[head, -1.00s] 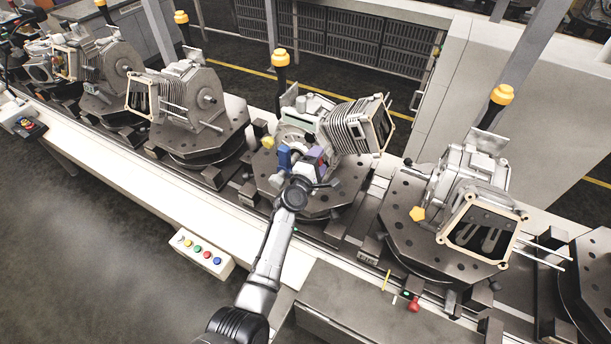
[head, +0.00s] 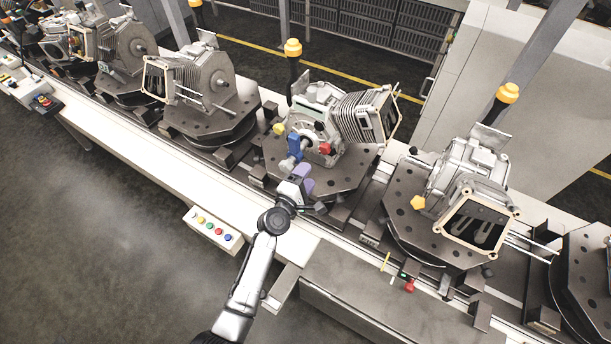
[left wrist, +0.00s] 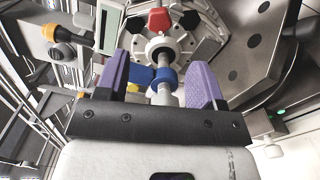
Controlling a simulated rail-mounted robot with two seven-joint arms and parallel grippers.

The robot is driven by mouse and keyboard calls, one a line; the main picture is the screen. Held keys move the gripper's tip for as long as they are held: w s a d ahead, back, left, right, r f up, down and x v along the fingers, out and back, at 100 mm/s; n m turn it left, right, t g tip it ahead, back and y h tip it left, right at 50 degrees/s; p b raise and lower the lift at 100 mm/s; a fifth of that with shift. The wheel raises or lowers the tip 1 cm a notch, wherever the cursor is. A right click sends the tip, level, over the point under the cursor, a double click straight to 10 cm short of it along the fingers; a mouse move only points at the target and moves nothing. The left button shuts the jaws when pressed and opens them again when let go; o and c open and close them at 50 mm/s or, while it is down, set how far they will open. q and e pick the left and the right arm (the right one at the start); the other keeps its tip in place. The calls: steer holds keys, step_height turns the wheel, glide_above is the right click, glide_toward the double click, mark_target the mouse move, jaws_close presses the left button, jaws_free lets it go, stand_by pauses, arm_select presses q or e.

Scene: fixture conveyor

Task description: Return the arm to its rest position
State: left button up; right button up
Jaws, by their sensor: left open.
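My left gripper (head: 303,180) is in front of the middle fixture, with its two purple fingers apart. Beyond the fingers are a blue part (left wrist: 152,76) on a shaft and a red part (left wrist: 160,21) on the engine. In the head view the blue part (head: 294,146) and red part (head: 325,148) sit on the front of the engine (head: 318,120). The fingers look apart from the engine. My right gripper does not show.
Round dark fixture plates (head: 350,183) carry more engines along the conveyor. A button box (head: 212,228) with coloured buttons stands at the near edge, left of my arm. A red knob (head: 409,286) is at the right. Open floor (head: 90,240) lies at the lower left.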

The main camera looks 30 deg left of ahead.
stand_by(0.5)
arm_select(q)
steer(key=s+d+f+m+g+h, duration=0.2)
steer(key=d+m+g+h, duration=0.2)
steer(key=m, duration=0.5)
steer(key=s+r+m+g, duration=0.4)
steer(key=s+r+m, duration=0.1)
steer(key=m, duration=0.3)
steer(key=s+a+f+m+g+y, duration=0.1)
steer(key=s+a+m+y, duration=0.15)
steer(key=s, duration=0.65)
steer(key=s+a+m+g+y, duration=0.1)
steer(key=s+g+y, duration=0.15)
steer(key=s, duration=0.65)
steer(key=s+f+g, duration=0.3)
steer(key=s+f, duration=0.4)
steer(key=s, duration=0.7)
step_height(320, 180, up, 15)
steer(key=p, duration=1.5)
steer(key=shift+a+f+m, duration=0.15)
steer(key=shift+a+m, duration=0.05)
steer(key=shift+m, duration=0.25)
